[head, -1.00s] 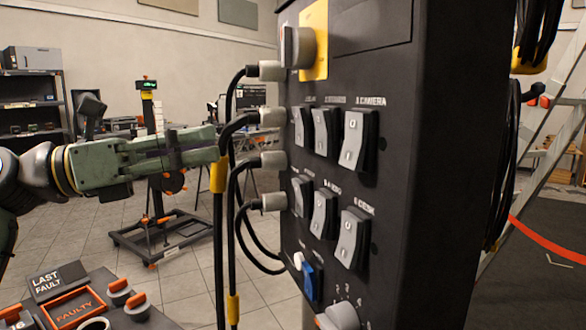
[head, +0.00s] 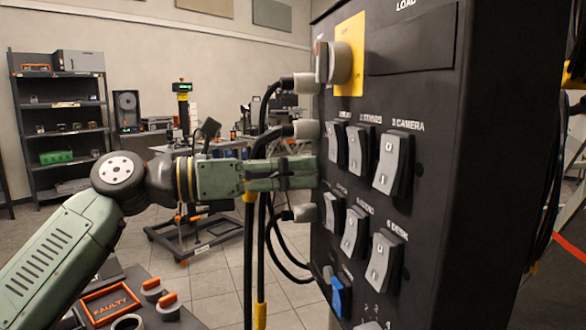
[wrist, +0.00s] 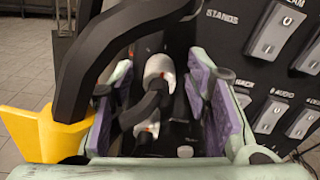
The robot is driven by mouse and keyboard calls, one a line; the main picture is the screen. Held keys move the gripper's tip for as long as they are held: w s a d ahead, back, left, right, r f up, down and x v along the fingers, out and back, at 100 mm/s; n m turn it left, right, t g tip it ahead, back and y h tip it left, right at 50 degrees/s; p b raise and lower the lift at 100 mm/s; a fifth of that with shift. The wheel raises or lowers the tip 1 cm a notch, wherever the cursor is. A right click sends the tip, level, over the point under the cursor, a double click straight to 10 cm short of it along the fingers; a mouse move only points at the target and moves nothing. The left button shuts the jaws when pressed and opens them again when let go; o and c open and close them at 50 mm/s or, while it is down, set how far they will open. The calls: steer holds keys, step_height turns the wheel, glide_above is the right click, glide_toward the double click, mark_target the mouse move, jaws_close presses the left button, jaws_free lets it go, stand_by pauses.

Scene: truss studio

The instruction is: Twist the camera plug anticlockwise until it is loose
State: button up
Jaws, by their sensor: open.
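Grey plugs with black cables stick out of the left side of a dark power box (head: 455,150).
A thick black cable (wrist: 100,60) with a yellow sleeve (wrist: 42,135) crosses close by my gripper. Rocker switches (head: 394,163), one labelled camera, cover the box front. Shelving (head: 62,125) stands far back left.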

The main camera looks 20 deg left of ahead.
jaws_close()
stand_by(0.6)
